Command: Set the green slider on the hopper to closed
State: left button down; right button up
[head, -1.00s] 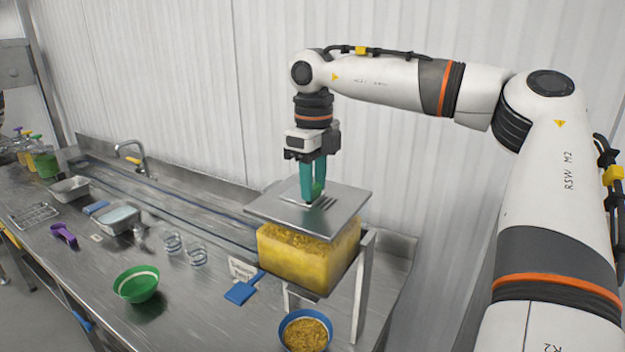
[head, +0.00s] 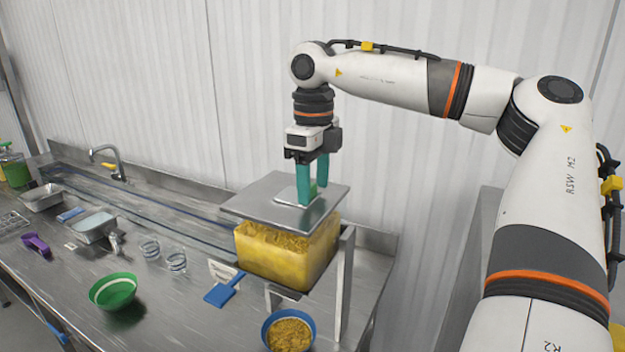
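The hopper (head: 287,262) is a yellowish, grain-filled box under a flat grey metal lid plate (head: 255,205), held on a metal stand. My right gripper (head: 314,194) points straight down at the top of the plate, its two teal fingers a small gap apart. A bit of brighter green, seemingly the green slider (head: 313,188), shows low between the fingers. The fingers hide most of it, so I cannot tell whether they press on it or only stand around it. No dark slot shows in the plate now. My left gripper is not in view.
A blue bowl of grain (head: 289,333) stands below the hopper. A corrugated wall rises behind.

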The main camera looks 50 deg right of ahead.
aim_at(313, 187)
jog(key=shift+w, duration=0.1)
jog(key=shift+r, duration=0.2)
notch_tip(313, 187, up, 12)
jog(key=b, duration=0.1)
jog(key=shift+f+b, duration=0.15)
jog(key=shift+b, duration=0.2)
dwell(0.3)
